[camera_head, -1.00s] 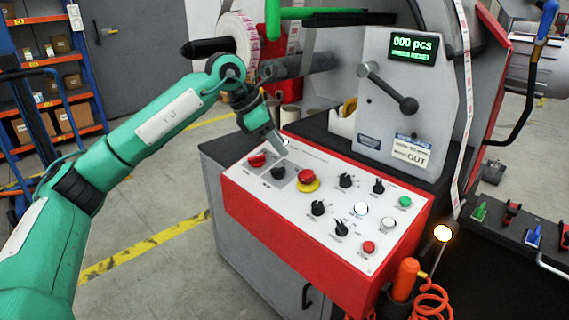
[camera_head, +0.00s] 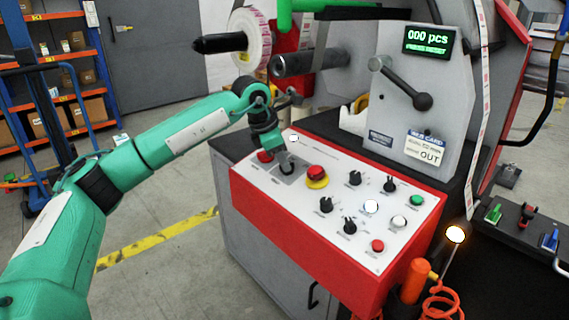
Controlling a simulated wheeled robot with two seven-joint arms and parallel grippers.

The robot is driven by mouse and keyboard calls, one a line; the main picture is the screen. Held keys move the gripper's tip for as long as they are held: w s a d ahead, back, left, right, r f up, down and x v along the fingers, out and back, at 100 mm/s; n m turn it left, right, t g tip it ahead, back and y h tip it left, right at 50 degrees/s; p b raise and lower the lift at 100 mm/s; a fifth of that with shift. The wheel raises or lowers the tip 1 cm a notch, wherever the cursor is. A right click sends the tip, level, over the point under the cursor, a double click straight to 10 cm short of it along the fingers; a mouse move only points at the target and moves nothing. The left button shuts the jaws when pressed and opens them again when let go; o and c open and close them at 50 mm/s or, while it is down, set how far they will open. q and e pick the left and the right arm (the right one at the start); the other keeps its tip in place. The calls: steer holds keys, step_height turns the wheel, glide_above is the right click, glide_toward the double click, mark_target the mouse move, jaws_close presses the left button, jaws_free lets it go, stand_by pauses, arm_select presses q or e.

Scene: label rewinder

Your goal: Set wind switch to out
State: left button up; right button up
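The red control panel (camera_head: 300,215) has a white top with several knobs and buttons. Black selector knobs stand at the back (camera_head: 354,178) and (camera_head: 389,184), and at the front (camera_head: 326,204) and (camera_head: 349,226); their labels are too small to read, so I cannot tell which is the wind switch. A job card (camera_head: 425,149) on the machine's grey plate reads OUT. My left gripper (camera_head: 285,165) points down over the panel's left end, beside a red knob (camera_head: 265,156) and a dark knob it partly hides. Its finger opening is not clear. My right gripper is not in view.
A red emergency button (camera_head: 317,174) on a yellow ring sits right of my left gripper. A grey lever (camera_head: 402,84) and a counter display (camera_head: 427,41) reading 000 pcs are above the panel. An orange tool (camera_head: 413,281) with a coiled hose stands at the front right.

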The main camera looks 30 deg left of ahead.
arm_select(q)
steer(key=shift+x, duration=0.8)
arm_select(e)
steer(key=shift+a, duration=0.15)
arm_select(q)
jaws_close()
